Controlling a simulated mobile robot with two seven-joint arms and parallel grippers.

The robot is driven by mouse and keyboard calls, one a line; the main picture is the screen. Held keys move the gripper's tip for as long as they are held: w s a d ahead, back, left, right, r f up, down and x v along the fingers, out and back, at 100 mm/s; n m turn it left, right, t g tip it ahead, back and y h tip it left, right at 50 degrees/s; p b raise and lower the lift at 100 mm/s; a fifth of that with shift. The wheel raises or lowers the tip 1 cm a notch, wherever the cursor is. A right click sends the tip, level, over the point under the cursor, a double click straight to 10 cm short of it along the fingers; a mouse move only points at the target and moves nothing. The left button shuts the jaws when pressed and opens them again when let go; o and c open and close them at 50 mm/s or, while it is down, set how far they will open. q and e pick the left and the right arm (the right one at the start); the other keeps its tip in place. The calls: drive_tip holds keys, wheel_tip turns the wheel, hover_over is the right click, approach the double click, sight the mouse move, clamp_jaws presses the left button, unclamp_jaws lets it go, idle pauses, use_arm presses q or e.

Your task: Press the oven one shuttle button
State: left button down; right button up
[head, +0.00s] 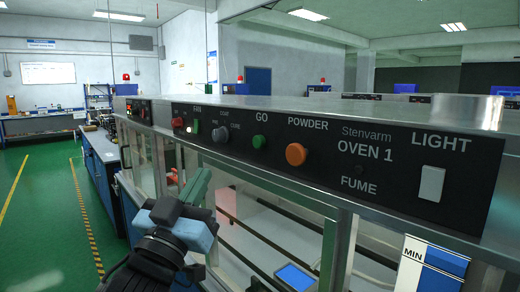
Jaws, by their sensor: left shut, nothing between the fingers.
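The oven 1 control panel (400,152), black and labelled "Stenvarm OVEN 1", runs along the front top of a metal cabinet. It carries a green button (259,141) labelled GO and an orange button (296,153) labelled POWDER. I read no label saying shuttle. My left gripper (204,175) is shut and empty, with green fingers pointing up just below the panel. Its tips are below and left of the GO button, apart from it in the picture; the depth gap is hard to tell. My right gripper is not in view.
Green floor (45,215) is open at left.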

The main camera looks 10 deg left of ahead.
sight(259, 142)
use_arm(q)
drive_tip(key=shift+t, duration=0.6)
drive_tip(key=r, duration=0.1)
drive_tip(key=s+r, duration=0.1)
drive_tip(key=r, duration=0.1)
drive_tip(key=s+r, duration=0.1)
drive_tip(key=shift+s+d+r, duration=0.15)
drive_tip(key=shift+s+r, duration=0.05)
drive_tip(key=shift+r, duration=0.05)
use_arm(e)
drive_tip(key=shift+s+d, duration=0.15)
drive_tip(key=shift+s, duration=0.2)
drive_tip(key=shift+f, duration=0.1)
use_arm(q)
drive_tip(key=w+d+b, duration=0.1)
drive_tip(key=w+d, duration=0.4)
drive_tip(key=w, duration=0.2)
drive_tip(key=shift+d+b, duration=0.2)
drive_tip(key=shift+b, duration=0.2)
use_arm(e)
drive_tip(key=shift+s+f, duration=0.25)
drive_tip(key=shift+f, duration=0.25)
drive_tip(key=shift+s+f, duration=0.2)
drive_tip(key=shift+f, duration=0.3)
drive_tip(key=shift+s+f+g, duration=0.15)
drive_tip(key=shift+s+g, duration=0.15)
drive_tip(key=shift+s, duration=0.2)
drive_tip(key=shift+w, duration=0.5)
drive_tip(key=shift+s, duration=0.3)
